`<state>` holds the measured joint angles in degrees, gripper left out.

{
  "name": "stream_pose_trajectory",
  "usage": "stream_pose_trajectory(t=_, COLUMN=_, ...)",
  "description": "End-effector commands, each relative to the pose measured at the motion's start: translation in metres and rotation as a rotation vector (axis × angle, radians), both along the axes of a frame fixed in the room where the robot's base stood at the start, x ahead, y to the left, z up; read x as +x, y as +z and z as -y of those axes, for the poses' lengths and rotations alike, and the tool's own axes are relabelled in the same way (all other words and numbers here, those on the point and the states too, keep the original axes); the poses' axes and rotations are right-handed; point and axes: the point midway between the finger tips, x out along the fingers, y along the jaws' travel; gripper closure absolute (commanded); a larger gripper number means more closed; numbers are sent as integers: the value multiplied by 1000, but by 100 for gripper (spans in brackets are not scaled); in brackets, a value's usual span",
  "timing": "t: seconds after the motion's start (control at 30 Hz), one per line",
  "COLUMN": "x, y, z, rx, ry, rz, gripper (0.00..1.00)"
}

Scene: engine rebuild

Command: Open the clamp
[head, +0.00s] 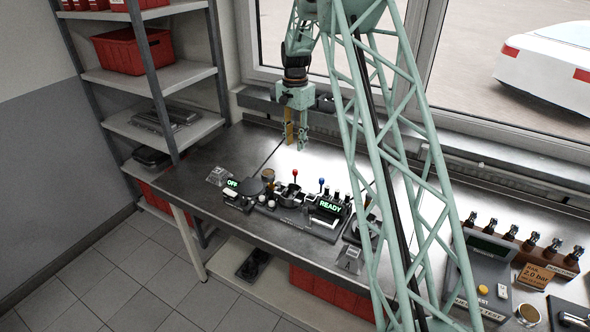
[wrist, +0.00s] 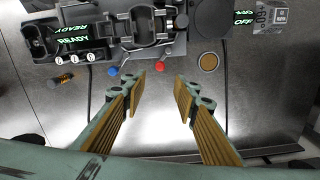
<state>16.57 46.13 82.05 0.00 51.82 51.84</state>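My gripper (head: 296,140) hangs from my arm above the bench, behind the fixture. In the wrist view my gripper (wrist: 161,88) has its two ribbed fingers wide apart with nothing between them. The fixture (head: 289,215) on the bench carries a lever with a red knob (head: 295,172) and one with a blue knob (head: 321,181). In the wrist view the red knob (wrist: 160,67) lies just beyond the fingertips, and the blue knob (wrist: 113,71) is left of it. Dark clamp-like blocks (wrist: 141,27) sit behind the knobs. I cannot tell whether the clamp is shut.
A lit READY display (head: 330,207) and an OFF display (head: 232,183) flank the fixture. A brass-coloured round part (wrist: 208,62) lies right of the red knob. A test unit (head: 486,280) stands at the right. The bench (head: 190,182) is bare at the left; shelves stand beyond.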

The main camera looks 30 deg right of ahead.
Motion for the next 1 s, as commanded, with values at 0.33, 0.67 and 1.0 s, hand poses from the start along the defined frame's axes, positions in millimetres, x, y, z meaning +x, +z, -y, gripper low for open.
stream_pose_trajectory(t=0.33, x=-1, y=-12, z=0, rx=0, ry=0, rz=-2, gripper=72)
stream_pose_trajectory(t=0.67, x=-1, y=-47, z=0, rx=0, ry=0, rz=-2, gripper=72)
stream_pose_trajectory(t=1.0, x=-1, y=-90, z=0, rx=1, ry=0, rz=-1, gripper=72)
